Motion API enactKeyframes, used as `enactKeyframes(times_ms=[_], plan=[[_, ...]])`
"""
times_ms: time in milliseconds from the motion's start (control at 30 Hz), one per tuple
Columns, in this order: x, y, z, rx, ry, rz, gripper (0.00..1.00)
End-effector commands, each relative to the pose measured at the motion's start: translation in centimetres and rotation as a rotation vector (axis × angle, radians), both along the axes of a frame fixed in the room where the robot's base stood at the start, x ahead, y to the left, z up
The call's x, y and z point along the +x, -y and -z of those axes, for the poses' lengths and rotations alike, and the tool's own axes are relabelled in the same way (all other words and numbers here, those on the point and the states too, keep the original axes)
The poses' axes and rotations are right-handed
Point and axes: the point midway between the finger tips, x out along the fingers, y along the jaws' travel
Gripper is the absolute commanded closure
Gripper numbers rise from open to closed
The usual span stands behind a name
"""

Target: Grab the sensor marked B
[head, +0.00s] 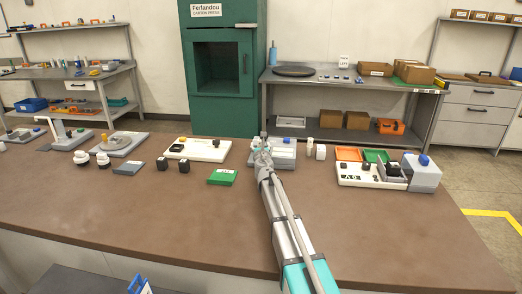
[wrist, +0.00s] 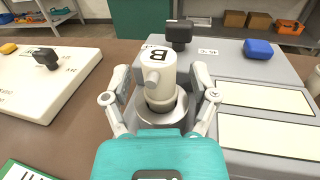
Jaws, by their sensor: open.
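The sensor marked B (wrist: 158,72) is a cream-white cylinder with a black letter B on its top, upside down in the wrist view, and a short stub on its near side. It stands upright in a round metallic seat (wrist: 162,113) on the grey device (wrist: 255,68). My gripper (wrist: 161,85) is open, with one finger on each side of the sensor. I cannot tell whether either finger touches it. In the head view my gripper (head: 262,146) is at the left part of the grey device (head: 285,160) and mostly hides the sensor.
A black knob (wrist: 179,34) stands just behind the sensor, and a blue knob (wrist: 258,49) is farther right on the device. The brown table's front is clear.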

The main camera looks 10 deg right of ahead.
Motion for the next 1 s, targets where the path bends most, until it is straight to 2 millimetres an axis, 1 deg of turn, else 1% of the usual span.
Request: enactKeyframes(times_ms=[133, 533, 567, 1000], plan=[[0.0, 0.04, 0.0, 0.0, 0.0, 0.0, 0.24], [0.0, 0.1, 0.0, 0.0, 0.0, 0.001, 0.99], [0.0, 0.1, 0.0, 0.0, 0.0, 0.001, 1.0], [0.0, 0.16, -0.23, 0.0, 0.0, 0.002, 1.0]])
